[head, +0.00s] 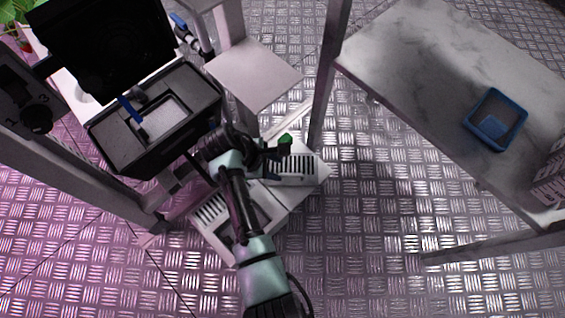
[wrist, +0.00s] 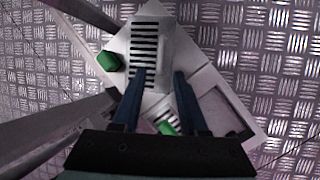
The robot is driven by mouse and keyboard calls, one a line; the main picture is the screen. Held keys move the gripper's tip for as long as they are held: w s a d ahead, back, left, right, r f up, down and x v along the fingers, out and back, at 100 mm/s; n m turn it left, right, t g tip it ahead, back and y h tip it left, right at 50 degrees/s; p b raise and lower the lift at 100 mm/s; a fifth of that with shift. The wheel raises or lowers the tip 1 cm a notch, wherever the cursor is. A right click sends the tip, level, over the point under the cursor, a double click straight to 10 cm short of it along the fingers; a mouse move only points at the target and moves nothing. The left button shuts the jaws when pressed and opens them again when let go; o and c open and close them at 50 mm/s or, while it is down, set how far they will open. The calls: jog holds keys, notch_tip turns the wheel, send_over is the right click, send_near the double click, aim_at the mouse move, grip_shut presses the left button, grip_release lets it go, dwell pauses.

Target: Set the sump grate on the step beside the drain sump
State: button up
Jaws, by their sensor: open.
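The sump grate (head: 300,167), a pale plate with a row of dark slots, lies on a pale step slab (head: 318,163) at floor level. In the wrist view the grate (wrist: 143,42) appears flat, with a pale raised bar along one side. The drain sump (head: 245,222) is a pale frame with a recess, beside the step; in the wrist view its recess (wrist: 222,108) is at right. A second slotted part (head: 210,212) adjoins it. My gripper (wrist: 159,74) is open above the grate, its fingers either side of the bar. Contact cannot be told. My arm hides part of the sump.
A green block (wrist: 109,61) is beside the grate, and another green piece (wrist: 166,128) shows between my fingers. A black case (head: 160,115) and rack legs crowd the left. A table with a blue tray (head: 496,120) stands right. Patterned floor (head: 370,220) between is clear.

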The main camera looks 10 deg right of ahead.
jog(key=shift+p+v, duration=0.75)
jog(key=shift+v, duration=1)
jog(key=shift+s+f, duration=0.1)
